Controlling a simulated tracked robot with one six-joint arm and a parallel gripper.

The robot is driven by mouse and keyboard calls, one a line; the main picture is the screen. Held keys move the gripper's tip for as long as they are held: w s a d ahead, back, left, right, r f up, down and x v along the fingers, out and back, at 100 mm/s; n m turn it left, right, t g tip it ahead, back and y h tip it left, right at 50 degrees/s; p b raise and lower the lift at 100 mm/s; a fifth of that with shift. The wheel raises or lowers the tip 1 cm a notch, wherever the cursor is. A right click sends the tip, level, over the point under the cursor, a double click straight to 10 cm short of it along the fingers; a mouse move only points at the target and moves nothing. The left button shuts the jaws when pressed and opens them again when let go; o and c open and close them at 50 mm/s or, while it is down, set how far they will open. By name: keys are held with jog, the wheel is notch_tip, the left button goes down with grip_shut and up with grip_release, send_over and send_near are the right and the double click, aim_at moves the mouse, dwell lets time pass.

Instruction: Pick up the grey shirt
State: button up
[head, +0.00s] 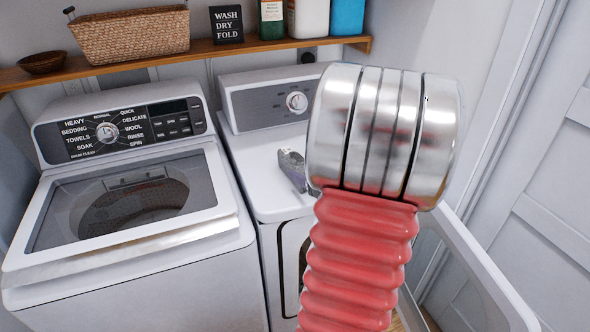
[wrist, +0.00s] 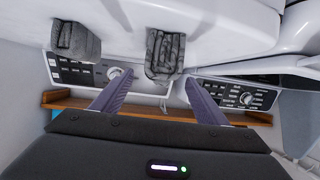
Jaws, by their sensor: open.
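Two grey folded cloths lie on the white dryer top in the wrist view. One cloth (wrist: 165,55) is near the middle and the other cloth (wrist: 75,41) is at the upper left; I cannot tell which is the shirt. My gripper (wrist: 159,77) is open and empty. Its purple fingers are spread, with the middle cloth just beyond the gap between the tips and apparently not held. In the head view, a small grey shape (head: 292,167) shows beside my arm on the dryer; I cannot tell if it is cloth or a fingertip. My arm hides the rest.
The washer (head: 130,150), with its dark glass lid, stands left of the dryer (head: 255,170) in the head view. A wooden shelf (head: 200,50) above holds a basket (head: 130,33), a sign (head: 226,24) and bottles. An open white door panel (head: 475,265) is at lower right.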

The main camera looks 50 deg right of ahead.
aim_at(295, 166)
jog(key=shift+x, duration=2.35)
jog(key=shift+x, duration=2.6)
jog(key=shift+a+f, duration=0.15)
jog(key=shift+c, duration=0.4)
jog(key=c, duration=1.2)
